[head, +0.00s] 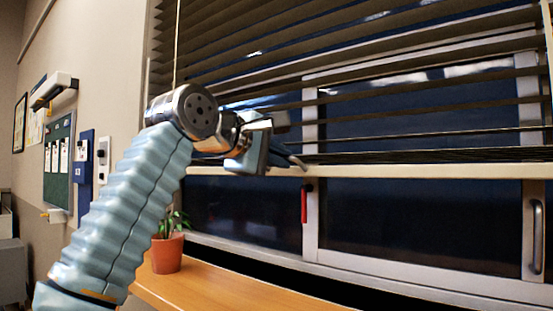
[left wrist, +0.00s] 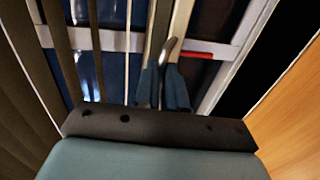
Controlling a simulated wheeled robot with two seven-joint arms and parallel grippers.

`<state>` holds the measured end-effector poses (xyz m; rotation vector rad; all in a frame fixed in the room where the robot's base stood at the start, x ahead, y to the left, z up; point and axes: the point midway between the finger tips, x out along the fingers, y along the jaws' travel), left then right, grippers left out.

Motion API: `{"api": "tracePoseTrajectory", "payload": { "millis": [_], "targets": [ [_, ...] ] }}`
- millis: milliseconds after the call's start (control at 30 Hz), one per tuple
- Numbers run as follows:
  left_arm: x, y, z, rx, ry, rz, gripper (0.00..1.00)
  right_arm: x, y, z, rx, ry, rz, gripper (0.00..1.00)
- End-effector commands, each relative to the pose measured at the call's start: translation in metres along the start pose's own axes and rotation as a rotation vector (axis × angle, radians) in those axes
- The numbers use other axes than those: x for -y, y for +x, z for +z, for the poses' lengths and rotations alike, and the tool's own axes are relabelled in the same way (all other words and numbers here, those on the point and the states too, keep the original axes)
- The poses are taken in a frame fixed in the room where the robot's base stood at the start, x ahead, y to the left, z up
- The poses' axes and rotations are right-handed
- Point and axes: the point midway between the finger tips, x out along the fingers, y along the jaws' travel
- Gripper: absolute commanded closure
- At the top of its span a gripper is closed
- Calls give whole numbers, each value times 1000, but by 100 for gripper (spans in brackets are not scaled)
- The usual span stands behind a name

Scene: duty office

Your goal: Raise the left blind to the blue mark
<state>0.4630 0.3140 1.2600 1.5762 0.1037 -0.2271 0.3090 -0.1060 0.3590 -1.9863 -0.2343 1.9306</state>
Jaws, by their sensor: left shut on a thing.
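One blind (head: 240,45) with dark slats hangs over the upper part of the window. Its pale bottom rail (head: 430,171) runs across the middle of the head view, with slats stacked closely just above it. My left gripper (head: 300,163) is at the rail. In the left wrist view, its two blue-grey fingers (left wrist: 163,85) are shut on the pale rail (left wrist: 182,20). A red mark (head: 304,203) is on the window's upright below the rail; it also shows in the left wrist view (left wrist: 195,55). I see no blue mark. My right gripper is out of view.
A wooden sill or counter (head: 225,290) runs below the window. A potted plant (head: 167,253) stands on it beside my left arm. A pull cord (head: 177,45) hangs at the blind's left. The left wall holds a green notice board (head: 58,165) and a blue panel (head: 84,160).

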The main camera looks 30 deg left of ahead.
Motion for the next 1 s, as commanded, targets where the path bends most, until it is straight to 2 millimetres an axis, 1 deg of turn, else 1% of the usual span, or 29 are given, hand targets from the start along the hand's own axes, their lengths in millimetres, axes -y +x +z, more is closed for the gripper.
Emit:
{"api": "tracePoseTrajectory", "payload": {
  "millis": [33,67,200,467,567,667,1000],
  "targets": [
    [0,0,0,-1,0,2,100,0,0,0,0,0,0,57],
    [0,0,0,-1,0,2,87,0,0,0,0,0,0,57],
    [0,0,0,-1,0,1,65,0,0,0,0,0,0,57],
    [0,0,0,0,0,1,64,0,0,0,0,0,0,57],
    [0,-5,0,0,0,2,64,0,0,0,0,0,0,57],
    [-1,-20,0,-1,0,4,64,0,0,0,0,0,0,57],
    [-1,-100,0,0,0,4,64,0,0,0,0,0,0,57]
  ]
}}
